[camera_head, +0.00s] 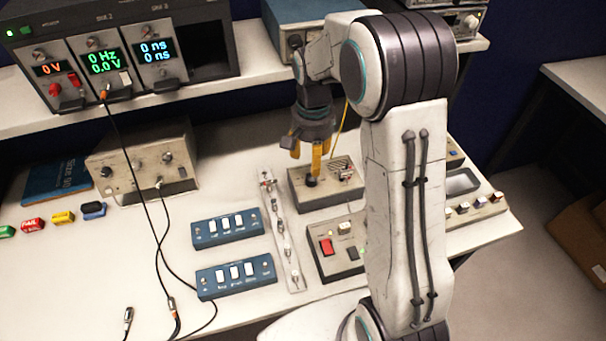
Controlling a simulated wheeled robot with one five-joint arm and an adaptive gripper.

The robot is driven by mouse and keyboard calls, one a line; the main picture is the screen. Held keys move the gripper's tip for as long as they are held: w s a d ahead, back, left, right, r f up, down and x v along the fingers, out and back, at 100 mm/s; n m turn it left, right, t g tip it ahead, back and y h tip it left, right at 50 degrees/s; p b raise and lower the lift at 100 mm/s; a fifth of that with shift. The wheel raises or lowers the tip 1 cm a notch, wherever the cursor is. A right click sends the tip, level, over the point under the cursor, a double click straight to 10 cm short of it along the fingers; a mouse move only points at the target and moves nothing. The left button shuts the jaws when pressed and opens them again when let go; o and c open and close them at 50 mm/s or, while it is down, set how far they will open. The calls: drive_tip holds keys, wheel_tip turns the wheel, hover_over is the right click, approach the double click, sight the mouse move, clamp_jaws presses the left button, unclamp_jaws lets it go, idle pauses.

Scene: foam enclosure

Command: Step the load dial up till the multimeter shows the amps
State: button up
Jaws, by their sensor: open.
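My gripper (307,158) points down with its yellow fingers apart. It is over a grey box (312,199) with a black dial (311,181) on its top left, which I take for the load dial. One finger reaches close to the dial; I cannot tell whether it touches. A rack module with red plugs, perhaps the multimeter (57,78), shows "0 V" in orange on its display. The modules beside it show "0 Hz, 0.0 V" in green and "0 ns, 0 ns" in blue.
Two blue switch boxes (226,229) and a clear strip of small parts (283,235) lie left of the dial box. A box with a red switch (326,246) is in front, partly behind my arm. A beige instrument (143,160) with cables stands left.

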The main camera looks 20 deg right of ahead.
sight(311, 177)
drive_tip(key=shift+m, duration=0.6)
drive_tip(key=shift+f+m, duration=0.3)
drive_tip(key=shift+f+p, duration=0.4)
drive_tip(key=shift+f, duration=3)
clamp_jaws()
